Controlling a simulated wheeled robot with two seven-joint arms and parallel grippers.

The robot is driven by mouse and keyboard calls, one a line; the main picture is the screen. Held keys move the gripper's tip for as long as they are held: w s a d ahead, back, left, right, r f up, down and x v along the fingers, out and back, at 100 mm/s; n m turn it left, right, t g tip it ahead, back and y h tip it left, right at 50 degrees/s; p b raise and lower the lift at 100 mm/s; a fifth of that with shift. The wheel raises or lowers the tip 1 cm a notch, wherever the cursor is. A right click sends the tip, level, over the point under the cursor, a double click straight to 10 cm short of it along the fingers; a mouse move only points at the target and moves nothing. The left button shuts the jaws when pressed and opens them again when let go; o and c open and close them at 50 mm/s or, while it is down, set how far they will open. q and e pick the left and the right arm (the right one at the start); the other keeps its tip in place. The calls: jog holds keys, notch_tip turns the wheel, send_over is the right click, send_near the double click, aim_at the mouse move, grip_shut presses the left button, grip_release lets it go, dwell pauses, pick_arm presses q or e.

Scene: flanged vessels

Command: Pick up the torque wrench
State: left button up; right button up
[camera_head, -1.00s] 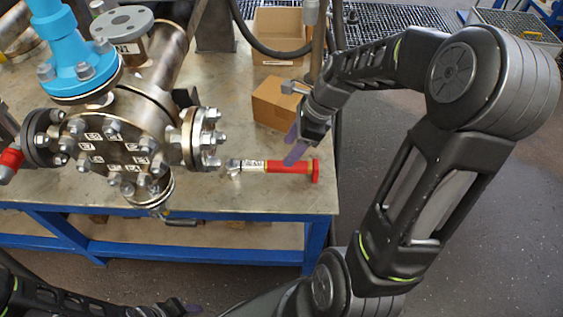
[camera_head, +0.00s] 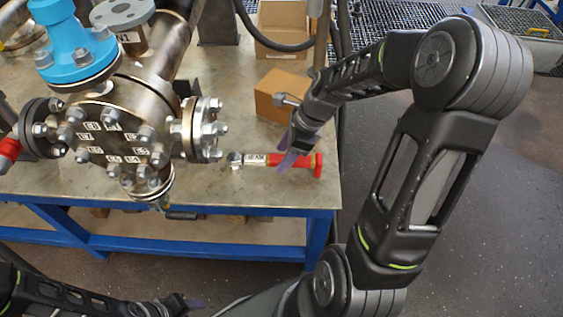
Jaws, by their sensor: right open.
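The torque wrench (camera_head: 303,161) has a red handle and a metal head. It lies flat on the table (camera_head: 240,190) near the front right corner, its head toward the flanged vessel. My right gripper (camera_head: 286,160) is open with its purple fingertips at the wrench's handle, hiding part of it. I cannot tell whether the fingers touch it. My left gripper (camera_head: 188,304) is low at the bottom of the picture, below the table's front edge; its jaw state is unclear.
A steel flanged vessel (camera_head: 108,148) with a blue fitting (camera_head: 75,45) stands left of the wrench. A cardboard box (camera_head: 280,94) sits behind my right gripper, and an open box (camera_head: 283,25) is farther back. The table front between vessel and wrench is clear.

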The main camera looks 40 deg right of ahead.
jog(key=shift+x, duration=0.8)
grip_shut()
dwell(0.4)
